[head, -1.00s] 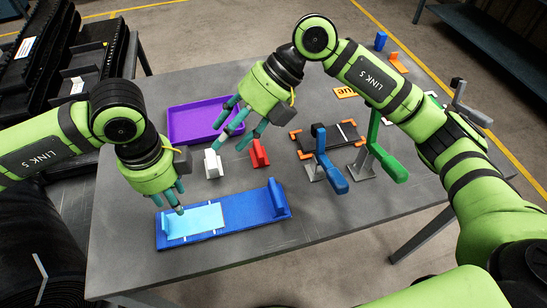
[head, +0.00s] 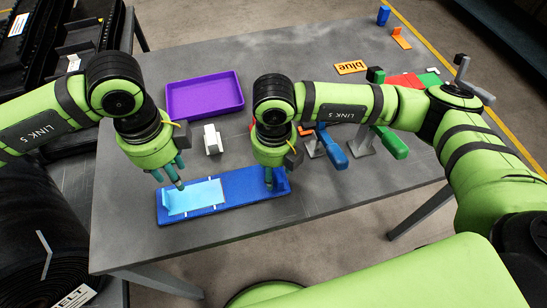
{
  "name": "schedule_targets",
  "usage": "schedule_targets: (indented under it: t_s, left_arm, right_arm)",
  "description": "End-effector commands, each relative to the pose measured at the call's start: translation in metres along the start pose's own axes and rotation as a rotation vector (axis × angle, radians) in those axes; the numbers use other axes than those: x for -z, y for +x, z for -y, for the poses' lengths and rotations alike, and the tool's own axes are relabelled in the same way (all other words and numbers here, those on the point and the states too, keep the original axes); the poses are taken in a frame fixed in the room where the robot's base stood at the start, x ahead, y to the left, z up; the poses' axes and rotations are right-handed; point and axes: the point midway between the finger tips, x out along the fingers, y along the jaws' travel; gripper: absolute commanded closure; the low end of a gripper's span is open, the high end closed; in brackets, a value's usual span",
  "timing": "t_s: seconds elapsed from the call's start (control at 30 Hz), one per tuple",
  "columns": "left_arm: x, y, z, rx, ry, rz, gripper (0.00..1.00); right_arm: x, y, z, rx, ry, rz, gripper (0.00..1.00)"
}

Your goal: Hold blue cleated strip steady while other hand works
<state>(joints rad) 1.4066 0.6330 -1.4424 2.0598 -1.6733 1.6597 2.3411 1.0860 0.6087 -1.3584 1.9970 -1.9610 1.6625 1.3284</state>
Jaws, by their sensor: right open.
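The blue cleated strip (head: 235,200) lies flat on the table, with a light-blue section (head: 198,197) on its left part. An upright cleat (head: 165,198) stands near its left end. The right-end cleat is largely hidden behind my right gripper. My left gripper (head: 169,181) points down over the strip's left end, fingers close to the left cleat and light-blue section; contact is unclear. My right gripper (head: 269,178) is open and points down at the strip's right end, its fingers mostly hidden by its own body.
A purple tray (head: 205,96) and a white block (head: 212,139) stand behind the strip. Blue-handled (head: 332,148) and green-handled (head: 390,142) clamps stand to the right. The table in front of the strip is clear.

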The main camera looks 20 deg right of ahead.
Motion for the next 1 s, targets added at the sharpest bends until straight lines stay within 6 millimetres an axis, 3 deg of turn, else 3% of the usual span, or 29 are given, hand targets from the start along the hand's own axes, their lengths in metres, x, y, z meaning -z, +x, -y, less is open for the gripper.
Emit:
schedule_targets:
  t_s: [0.37,0.4,0.5,0.53,1.0]
  left_arm:
    - [0.0000,0.0000,0.0000,0.000,0.000,0.000,0.61]
    - [0.0000,0.0000,0.0000,0.000,0.000,0.000,0.61]
    - [0.0000,0.0000,0.0000,0.000,0.000,0.000,0.61]
    - [0.0000,0.0000,0.0000,0.000,0.000,0.000,0.61]
    - [0.0000,0.0000,0.0000,0.000,0.000,0.000,0.61]
  right_arm:
    - [-0.0001,0.0088,-0.0002,0.000,-0.001,0.001,0.47]
    - [-0.0001,0.0088,-0.0002,0.000,-0.001,0.000,0.55]
    - [-0.0001,0.0087,-0.0002,-0.001,-0.001,0.000,0.95]
    - [-0.0001,0.0087,-0.0002,-0.001,-0.001,0.000,1.00]
    - [0.0001,0.0088,-0.0001,-0.001,-0.001,-0.001,1.00]
